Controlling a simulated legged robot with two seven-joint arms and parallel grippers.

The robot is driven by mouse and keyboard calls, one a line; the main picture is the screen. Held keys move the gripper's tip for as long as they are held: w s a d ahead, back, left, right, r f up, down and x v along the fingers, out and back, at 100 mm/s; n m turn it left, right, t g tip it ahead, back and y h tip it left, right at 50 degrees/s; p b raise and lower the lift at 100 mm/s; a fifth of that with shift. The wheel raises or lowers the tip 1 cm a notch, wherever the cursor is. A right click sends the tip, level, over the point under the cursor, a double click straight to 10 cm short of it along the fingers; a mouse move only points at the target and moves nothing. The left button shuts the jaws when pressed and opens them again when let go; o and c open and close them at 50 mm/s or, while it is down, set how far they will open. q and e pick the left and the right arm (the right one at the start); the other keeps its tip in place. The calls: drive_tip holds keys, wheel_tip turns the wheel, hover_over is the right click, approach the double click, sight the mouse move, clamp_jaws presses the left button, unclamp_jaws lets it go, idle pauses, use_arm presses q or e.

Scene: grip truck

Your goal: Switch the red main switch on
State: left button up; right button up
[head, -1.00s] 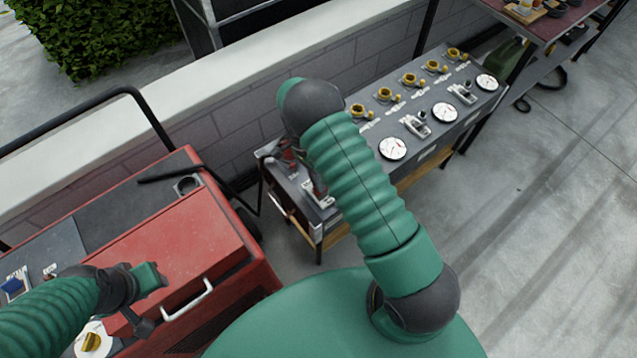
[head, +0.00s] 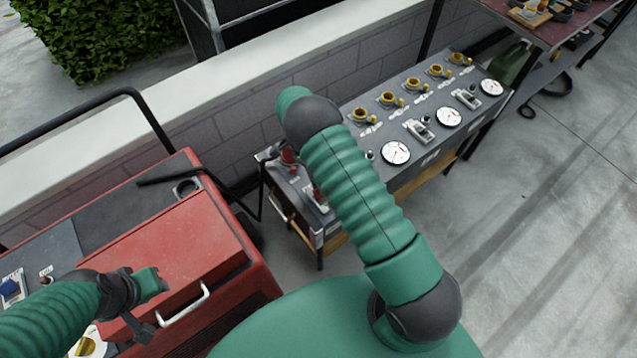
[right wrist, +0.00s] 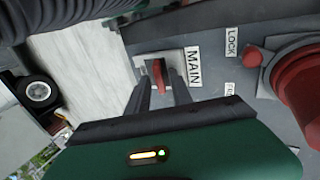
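The red main switch (right wrist: 158,76) is a small red lever on a pale plate beside the label MAIN in the right wrist view. My right gripper (right wrist: 159,84) is open, with its two dark fingers on either side of the lever and a gap between them. I cannot tell whether a finger touches it. In the head view my right arm covers this gripper and part of the panel (head: 383,122). My left gripper (head: 148,292) hangs over the red cabinet (head: 165,255), apart from the panel; its opening is unclear.
A large red knob (right wrist: 296,82) stands beside the LOCK label, right of the switch. The panel also carries white gauges (head: 396,153), yellow fittings (head: 388,99) and grey levers. A low wall (head: 225,95) runs behind. Bare floor (head: 540,230) lies to the right.

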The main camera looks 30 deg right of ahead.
drive_tip(key=shift+a+f, duration=0.1)
drive_tip(key=d+v, duration=0.1)
drive_tip(key=v, duration=1.6)
drive_tip(key=shift+a, duration=0.25)
drive_tip(key=s+a+r+n+t+p, duration=0.1)
drive_tip(key=s+a+r+n+t, duration=0.1)
drive_tip(key=s+n, duration=0.3)
drive_tip(key=s+a+r+n+t+p, duration=0.2)
drive_tip(key=s+n+t, duration=0.1)
drive_tip(key=s+n, duration=0.3)
drive_tip(key=s+a+r+n+t+p, duration=0.1)
drive_tip(key=s+a+r+n+t, duration=0.1)
drive_tip(key=s+n, duration=0.4)
drive_tip(key=s+a+t, duration=0.1)
drive_tip(key=s, duration=0.1)
drive_tip(key=shift+s+r+y, duration=0.25)
drive_tip(key=shift+r+y, duration=0.05)
drive_tip(key=shift+r, duration=0.1)
